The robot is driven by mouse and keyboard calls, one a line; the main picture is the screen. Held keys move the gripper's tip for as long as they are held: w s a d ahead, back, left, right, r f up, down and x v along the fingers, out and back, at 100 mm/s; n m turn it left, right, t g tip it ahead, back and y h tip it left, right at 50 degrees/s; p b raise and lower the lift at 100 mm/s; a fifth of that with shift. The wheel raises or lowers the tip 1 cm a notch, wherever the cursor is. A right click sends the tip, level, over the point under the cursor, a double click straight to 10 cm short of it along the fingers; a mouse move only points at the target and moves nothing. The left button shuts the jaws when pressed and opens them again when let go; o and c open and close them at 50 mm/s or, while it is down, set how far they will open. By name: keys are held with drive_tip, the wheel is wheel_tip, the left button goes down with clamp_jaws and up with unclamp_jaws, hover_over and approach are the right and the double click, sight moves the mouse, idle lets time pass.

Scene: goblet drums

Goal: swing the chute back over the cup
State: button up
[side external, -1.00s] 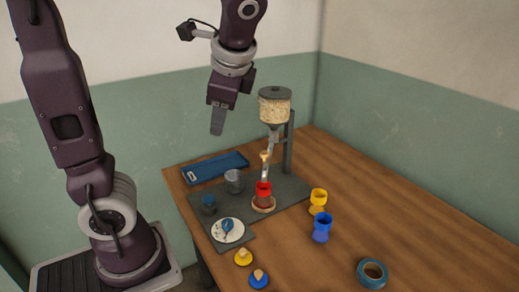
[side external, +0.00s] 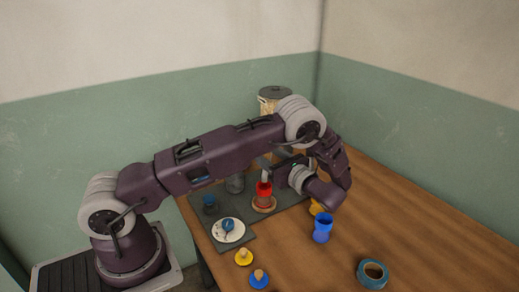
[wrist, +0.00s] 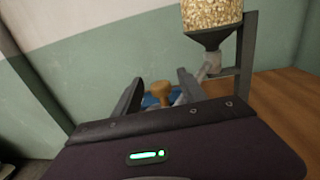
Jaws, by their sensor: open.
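In the wrist view the open fingers of my gripper (wrist: 160,88) stand on either side of a wooden knob (wrist: 162,93); I cannot tell whether they touch it. The grey chute (wrist: 207,68) runs down from the hopper of grain (wrist: 212,14), and its lower part is hidden behind a finger. In the side view a short pale piece of the chute (side external: 265,175) shows just above the red cup (side external: 264,189), which stands upright on a wooden ring (side external: 264,206). My arm hides most of the chute and the knob there.
A blue goblet (side external: 322,229) and a partly hidden yellow one (side external: 316,207) stand right of the red cup. A white plate (side external: 228,230), small dark jar (side external: 210,205) and clear glass (side external: 235,184) are left. Yellow (side external: 243,258) and blue (side external: 259,279) knobbed pieces and tape (side external: 372,273) lie in front.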

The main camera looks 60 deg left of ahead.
drive_tip(key=a, duration=0.3)
drive_tip(key=shift+s+a, duration=0.15)
drive_tip(key=shift+a, duration=0.1)
drive_tip(key=shift+c, duration=0.4)
clamp_jaws()
idle(0.8)
